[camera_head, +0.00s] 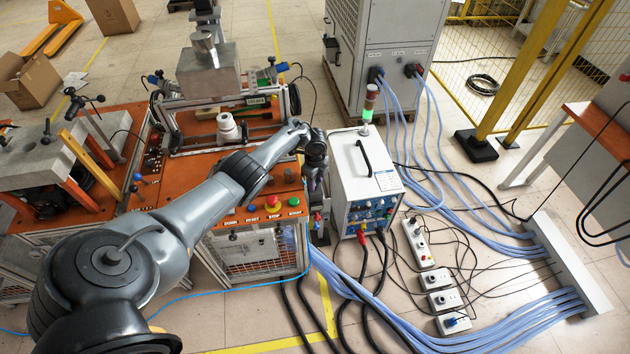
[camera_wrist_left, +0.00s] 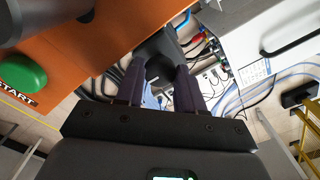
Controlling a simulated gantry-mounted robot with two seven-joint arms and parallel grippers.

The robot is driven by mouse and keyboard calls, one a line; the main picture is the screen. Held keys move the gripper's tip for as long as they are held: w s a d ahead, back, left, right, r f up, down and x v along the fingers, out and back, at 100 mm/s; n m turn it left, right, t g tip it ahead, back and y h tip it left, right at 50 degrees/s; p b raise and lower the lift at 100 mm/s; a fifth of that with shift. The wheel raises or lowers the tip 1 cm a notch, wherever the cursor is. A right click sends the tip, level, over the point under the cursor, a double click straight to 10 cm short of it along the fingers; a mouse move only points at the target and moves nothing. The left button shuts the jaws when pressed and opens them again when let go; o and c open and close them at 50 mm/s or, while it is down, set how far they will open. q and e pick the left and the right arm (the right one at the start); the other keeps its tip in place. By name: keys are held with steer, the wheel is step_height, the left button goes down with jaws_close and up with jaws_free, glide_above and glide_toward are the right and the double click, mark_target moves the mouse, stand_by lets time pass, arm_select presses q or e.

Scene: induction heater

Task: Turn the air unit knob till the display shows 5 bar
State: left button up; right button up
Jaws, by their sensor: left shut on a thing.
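My left gripper (camera_wrist_left: 160,82) reaches down past the right side of the orange bench. In the left wrist view its two dark fingers are shut on a dark, rounded knob (camera_wrist_left: 159,67), which I take to be the air unit knob. In the head view the gripper (camera_head: 316,193) is seen small, and the knob is hidden by the hand. Small blue and red fittings (camera_head: 317,217) show just below it at the bench's side. No pressure display can be read in either view. My right gripper is not in view.
The orange bench (camera_head: 203,184) carries START, STOP and other buttons close to my left forearm. A white power unit (camera_head: 365,180) with a green-lit stack light (camera_head: 368,105) stands just right of the gripper, leaving a narrow gap. Blue hoses (camera_head: 390,313) and black cables cover the floor.

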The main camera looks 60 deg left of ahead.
arm_select(q)
steer(key=o, duration=0.8)
steer(key=shift+c, duration=0.2)
step_height(320, 180, up, 11)
steer(key=p, duration=0.4)
steer(key=shift+f, duration=0.15)
